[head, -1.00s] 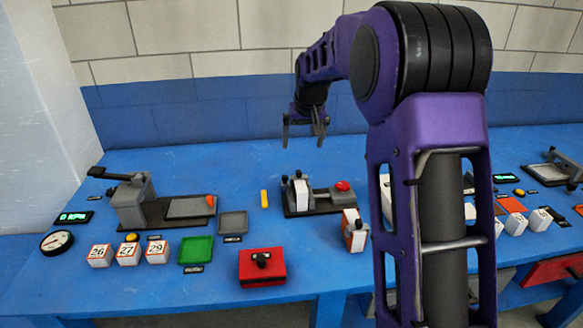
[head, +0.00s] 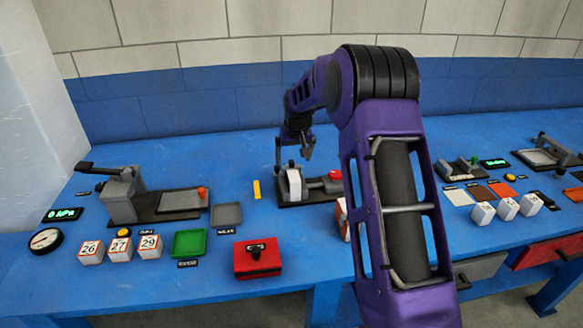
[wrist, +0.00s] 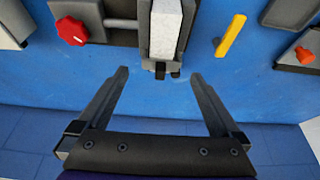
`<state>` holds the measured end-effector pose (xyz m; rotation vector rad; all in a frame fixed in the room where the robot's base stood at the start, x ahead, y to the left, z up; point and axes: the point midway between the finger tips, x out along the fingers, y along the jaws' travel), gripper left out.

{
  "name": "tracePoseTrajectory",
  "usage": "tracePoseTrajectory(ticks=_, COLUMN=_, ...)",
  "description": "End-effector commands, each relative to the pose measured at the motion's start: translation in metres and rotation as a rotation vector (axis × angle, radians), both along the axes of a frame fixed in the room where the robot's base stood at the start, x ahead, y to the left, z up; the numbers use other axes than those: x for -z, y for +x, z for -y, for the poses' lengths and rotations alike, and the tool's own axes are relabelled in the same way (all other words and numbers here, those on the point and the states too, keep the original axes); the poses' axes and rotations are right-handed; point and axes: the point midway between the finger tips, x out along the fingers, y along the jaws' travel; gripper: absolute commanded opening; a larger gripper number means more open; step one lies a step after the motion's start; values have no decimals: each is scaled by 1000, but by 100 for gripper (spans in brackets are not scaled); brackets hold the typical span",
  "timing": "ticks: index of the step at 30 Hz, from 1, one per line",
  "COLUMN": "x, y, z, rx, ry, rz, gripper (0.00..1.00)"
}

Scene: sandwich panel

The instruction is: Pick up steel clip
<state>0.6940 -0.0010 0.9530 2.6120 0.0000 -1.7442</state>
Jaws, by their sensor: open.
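No thing in view can be surely told as the steel clip. My gripper (head: 294,160) is open and empty, with its fingers close above the clamp fixture (head: 318,193) in the head view. In the wrist view, my gripper (wrist: 160,73) has its two fingers spread, one on each side of the fixture's near end. A pale block (wrist: 165,28) stands between grey plates there, and a small dark piece (wrist: 160,70) sticks out below it, between the fingertips. The fixture has a red knob (wrist: 72,31) at its left in the wrist view.
A yellow bar (head: 257,190) lies left of the fixture. A grey tray (head: 227,215), a green tray (head: 189,243) and a red box (head: 257,258) lie further left and nearer. A grey press (head: 124,195) stands at far left. Blue tabletop is free between them.

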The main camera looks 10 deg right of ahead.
Motion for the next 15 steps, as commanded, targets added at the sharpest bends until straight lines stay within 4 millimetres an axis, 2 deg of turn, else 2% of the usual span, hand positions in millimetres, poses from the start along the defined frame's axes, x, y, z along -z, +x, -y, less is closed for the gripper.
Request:
tracePoseTrajectory(ticks=9, x=39, y=19, z=-1, rx=1, ry=1, rz=-3, gripper=100)
tracePoseTrajectory(ticks=15, x=46, y=23, z=-1, rx=1, ry=1, rz=0, gripper=100)
